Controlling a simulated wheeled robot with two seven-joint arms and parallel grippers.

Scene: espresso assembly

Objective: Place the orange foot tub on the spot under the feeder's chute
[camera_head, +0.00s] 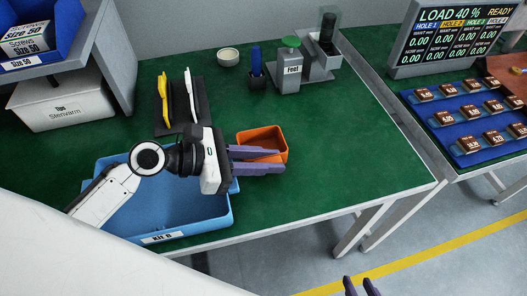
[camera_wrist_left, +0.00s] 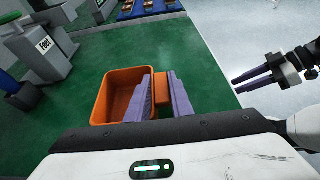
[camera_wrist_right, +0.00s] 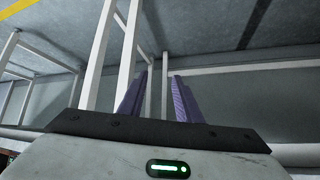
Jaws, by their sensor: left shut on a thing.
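The orange foot tub (camera_head: 275,134) is an open, empty-looking box over the green table, right of the blue kit tray. My left gripper (camera_head: 283,161) is shut on its near wall, one finger inside and one outside. In the left wrist view the tub (camera_wrist_left: 112,95) shows the same wall between the fingers (camera_wrist_left: 161,80). I cannot tell whether its base touches the table. The feeder (camera_head: 291,75), labelled "Feet" with a green top, stands at the back of the table; the spot under its chute is not clear. My right gripper (camera_head: 360,288) is open and empty, beyond the table's front edge.
The blue kit tray (camera_head: 233,213) lies at the front edge, under my left arm. A dark rack with yellow and white pieces (camera_head: 163,95), a bowl (camera_head: 228,57) and a blue-topped holder (camera_head: 256,75) stand behind. Green table right of the tub is clear.

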